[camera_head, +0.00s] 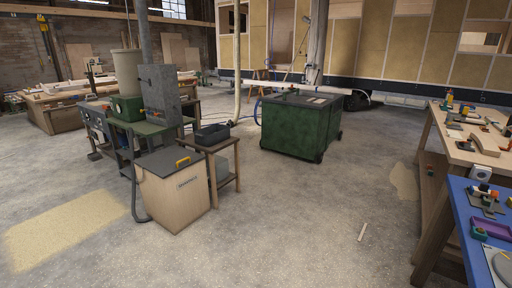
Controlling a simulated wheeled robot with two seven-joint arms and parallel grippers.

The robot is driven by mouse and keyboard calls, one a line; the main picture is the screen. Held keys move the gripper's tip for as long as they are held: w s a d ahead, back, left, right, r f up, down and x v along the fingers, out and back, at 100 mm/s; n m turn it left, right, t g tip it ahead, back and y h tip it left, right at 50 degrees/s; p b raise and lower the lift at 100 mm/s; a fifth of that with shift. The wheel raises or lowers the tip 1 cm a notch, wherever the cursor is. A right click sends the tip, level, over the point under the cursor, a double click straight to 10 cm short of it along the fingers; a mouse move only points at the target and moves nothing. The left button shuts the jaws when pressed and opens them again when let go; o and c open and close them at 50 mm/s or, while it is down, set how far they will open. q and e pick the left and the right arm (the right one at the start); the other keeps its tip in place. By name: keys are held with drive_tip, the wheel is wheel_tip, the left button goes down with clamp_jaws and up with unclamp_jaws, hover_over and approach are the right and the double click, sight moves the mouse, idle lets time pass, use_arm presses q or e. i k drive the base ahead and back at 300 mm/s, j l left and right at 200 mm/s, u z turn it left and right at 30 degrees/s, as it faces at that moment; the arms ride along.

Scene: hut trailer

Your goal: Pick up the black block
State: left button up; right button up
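I cannot make out a black block for certain. A small dark item (487,206) lies on the blue tabletop (462,213) at the right edge, but it is too small to tell what it is. Neither of my grippers is in view.
A purple tray (493,227) is on the blue tabletop. A wooden workbench (458,153) with several tools stands behind it. A green wheeled bin (298,127), a wooden box (174,193) and a small table with a black tray (212,134) stand farther left.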

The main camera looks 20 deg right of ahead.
sight(482, 187)
drive_tip(key=i+l+z, duration=0.25)
drive_tip(key=z, duration=0.2)
drive_tip(key=i+l+z, duration=0.1)
drive_tip(key=i+z, duration=0.6)
drive_tip(key=z, duration=0.15)
drive_tip(key=i+z, duration=0.3)
drive_tip(key=z, duration=0.15)
drive_tip(key=i+j+z, duration=0.2)
drive_tip(key=z, duration=0.25)
drive_tip(key=i+j, duration=0.05)
drive_tip(key=i, duration=0.05)
